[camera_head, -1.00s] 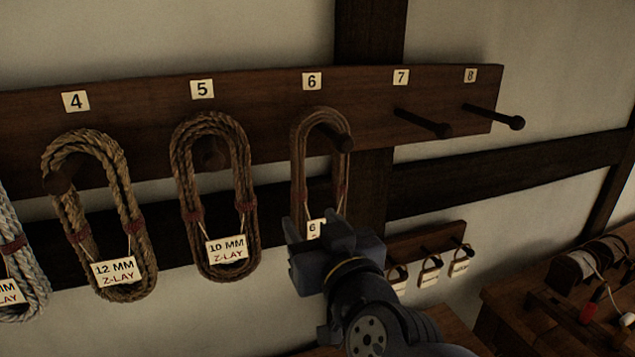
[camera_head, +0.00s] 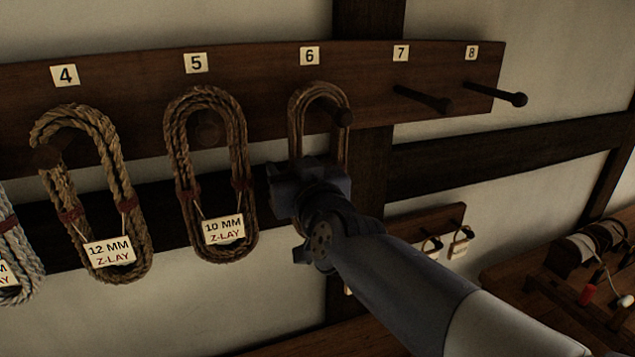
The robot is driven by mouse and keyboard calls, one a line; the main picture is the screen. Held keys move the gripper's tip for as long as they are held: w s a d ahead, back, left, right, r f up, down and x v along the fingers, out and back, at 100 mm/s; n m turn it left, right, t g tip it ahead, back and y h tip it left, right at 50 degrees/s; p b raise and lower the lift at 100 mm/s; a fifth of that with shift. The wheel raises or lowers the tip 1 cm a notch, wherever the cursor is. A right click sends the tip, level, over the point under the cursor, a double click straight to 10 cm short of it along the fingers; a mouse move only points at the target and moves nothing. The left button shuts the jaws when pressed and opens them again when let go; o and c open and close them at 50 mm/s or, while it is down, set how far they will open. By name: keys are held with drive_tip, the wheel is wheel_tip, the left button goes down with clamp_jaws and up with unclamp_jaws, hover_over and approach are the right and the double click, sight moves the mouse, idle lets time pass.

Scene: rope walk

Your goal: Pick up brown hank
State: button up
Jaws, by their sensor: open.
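A thin brown hank (camera_head: 320,92) hangs as a long loop on the peg under number 6. My gripper (camera_head: 303,172) is in front of this hank's middle and hides its lower part and tag. The gripper is open; I cannot tell whether its fingers are around the rope or touching it. A thicker brown hank (camera_head: 177,150) with red bindings and a "10 MM Z-LAY" tag hangs on peg 5, left of my gripper.
A tan hank (camera_head: 62,195) tagged "12 MM Z-LAY" hangs on peg 4, and a pale hank (camera_head: 22,255) is cut off at the left edge. Pegs 7 (camera_head: 425,99) and 8 (camera_head: 498,94) are bare. A bench (camera_head: 520,265) with tools stands at lower right.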

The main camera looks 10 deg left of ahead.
drive_tip(key=shift+w+a, duration=0.3)
drive_tip(key=shift+w, duration=0.15)
drive_tip(key=shift+c, duration=0.3)
clamp_jaws()
